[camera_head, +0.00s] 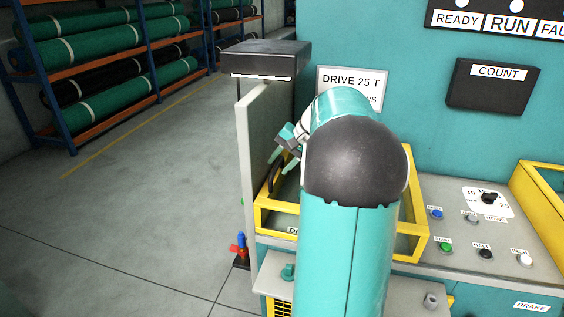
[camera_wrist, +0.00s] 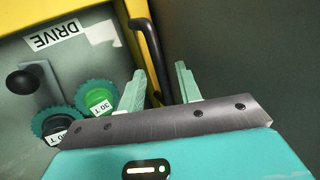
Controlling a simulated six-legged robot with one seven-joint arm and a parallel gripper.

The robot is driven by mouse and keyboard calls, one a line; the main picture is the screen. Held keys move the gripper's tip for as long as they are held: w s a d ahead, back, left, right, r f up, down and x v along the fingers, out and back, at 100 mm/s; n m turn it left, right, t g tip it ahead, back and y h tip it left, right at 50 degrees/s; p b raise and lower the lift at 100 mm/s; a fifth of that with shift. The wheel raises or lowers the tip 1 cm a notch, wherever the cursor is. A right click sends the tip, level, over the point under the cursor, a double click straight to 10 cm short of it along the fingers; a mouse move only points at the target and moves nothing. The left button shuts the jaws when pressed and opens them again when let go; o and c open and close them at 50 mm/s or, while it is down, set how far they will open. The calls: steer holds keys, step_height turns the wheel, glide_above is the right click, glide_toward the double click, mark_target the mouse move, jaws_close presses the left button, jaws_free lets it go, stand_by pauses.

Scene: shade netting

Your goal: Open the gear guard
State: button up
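The gear guard (camera_head: 262,135) is a pale grey panel standing upright at the left side of the yellow frame (camera_head: 289,222), so the frame is uncovered. In the wrist view the guard fills the right side as a dark panel (camera_wrist: 245,50). Its black bar handle (camera_wrist: 150,45) shows there, and in the head view it is low on the panel (camera_head: 277,176). My gripper (camera_wrist: 161,70) is open, its two pale green fingers apart. The handle's lower end appears between them; I cannot tell whether they touch it. In the head view my gripper (camera_head: 288,140) is beside the guard, partly hidden by my arm.
Toothed gears, one bright green (camera_wrist: 100,101) and one dark (camera_wrist: 55,125), and a black knob (camera_wrist: 23,82) sit inside the frame by a DRIVE label (camera_wrist: 57,36). A dark box (camera_head: 268,58) stands above the guard. Buttons (camera_head: 446,247) lie right. The floor left is clear.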

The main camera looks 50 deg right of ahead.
jaws_close()
steer(key=shift+s+d, duration=0.1)
steer(key=s+d, duration=0.5)
steer(key=s, duration=0.4)
steer(key=s+d, duration=0.5)
steer(key=s, duration=0.5)
steer(key=s+d, duration=0.4)
steer(key=s, duration=0.5)
steer(key=shift+s+d, duration=0.35)
steer(key=shift+d, duration=0.05)
jaws_free()
steer(key=shift+r, duration=0.1)
